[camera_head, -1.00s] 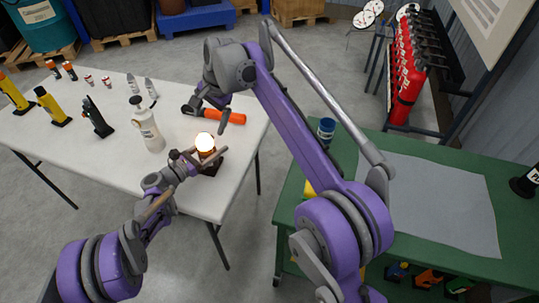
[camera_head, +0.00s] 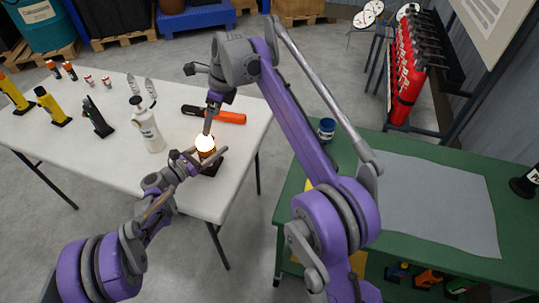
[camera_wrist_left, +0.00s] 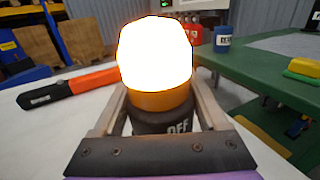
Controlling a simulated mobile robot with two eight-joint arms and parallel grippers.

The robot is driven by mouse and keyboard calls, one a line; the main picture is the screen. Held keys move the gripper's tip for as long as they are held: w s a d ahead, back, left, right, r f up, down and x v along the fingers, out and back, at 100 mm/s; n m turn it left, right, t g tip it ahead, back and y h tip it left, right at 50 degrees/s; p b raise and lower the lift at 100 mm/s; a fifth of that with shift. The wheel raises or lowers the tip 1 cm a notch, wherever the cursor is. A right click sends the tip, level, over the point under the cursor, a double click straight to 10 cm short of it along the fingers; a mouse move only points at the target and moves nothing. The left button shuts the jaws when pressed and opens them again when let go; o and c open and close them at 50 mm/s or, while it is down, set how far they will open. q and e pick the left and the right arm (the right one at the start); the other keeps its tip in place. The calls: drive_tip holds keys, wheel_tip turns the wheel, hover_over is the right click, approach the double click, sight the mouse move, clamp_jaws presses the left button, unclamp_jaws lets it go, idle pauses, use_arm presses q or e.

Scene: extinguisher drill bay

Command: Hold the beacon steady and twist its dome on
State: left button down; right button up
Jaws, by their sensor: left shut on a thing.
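The beacon (camera_head: 205,153) stands upright near the right end of the white table, with a dark base reading "OFF" and an orange collar. Its dome (camera_wrist_left: 155,55) glows white and sits on top of the collar in the left wrist view; whether it is fully seated I cannot tell. My left gripper (camera_head: 202,156) is shut on the beacon's base, one finger on each side, as the left wrist view (camera_wrist_left: 160,115) also shows. My right gripper (camera_head: 208,127) points down just above the dome. Its fingers overlap in the head view, so their opening is unclear.
An orange and black torch (camera_head: 228,117) lies behind the beacon. A white bottle (camera_head: 148,130) and several other items stand on the table's left. The green bench (camera_head: 290,215) with a grey mat (camera_head: 430,205) is at right, across a gap.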

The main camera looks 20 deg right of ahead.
use_arm(q)
wheel_tip(320, 180, up, 4)
drive_tip(key=p, duration=0.3)
drive_tip(key=shift+w+r, duration=0.15)
drive_tip(key=shift+r, duration=0.1)
drive_tip(key=shift+w+r+p, duration=0.15)
drive_tip(key=shift+r+p, duration=0.75)
drive_tip(key=shift+r, duration=0.1)
drive_tip(key=shift+w+r+p, duration=0.1)
drive_tip(key=shift+r+p, duration=0.8)
drive_tip(key=shift+r, duration=0.05)
use_arm(e)
drive_tip(key=s+d+r+n+t+h, duration=0.1)
drive_tip(key=s+d+n, duration=0.4)
drive_tip(key=s, duration=0.5)
drive_tip(key=s+d+r+n+t+h, duration=0.1)
drive_tip(key=s+d+n, duration=0.3)
drive_tip(key=s+n, duration=0.6)
drive_tip(key=shift+s+d+r, duration=0.4)
drive_tip(key=shift+s+r, duration=0.2)
drive_tip(key=shift+s, duration=0.05)
use_arm(q)
unclamp_jaws()
drive_tip(key=shift+a, duration=0.1)
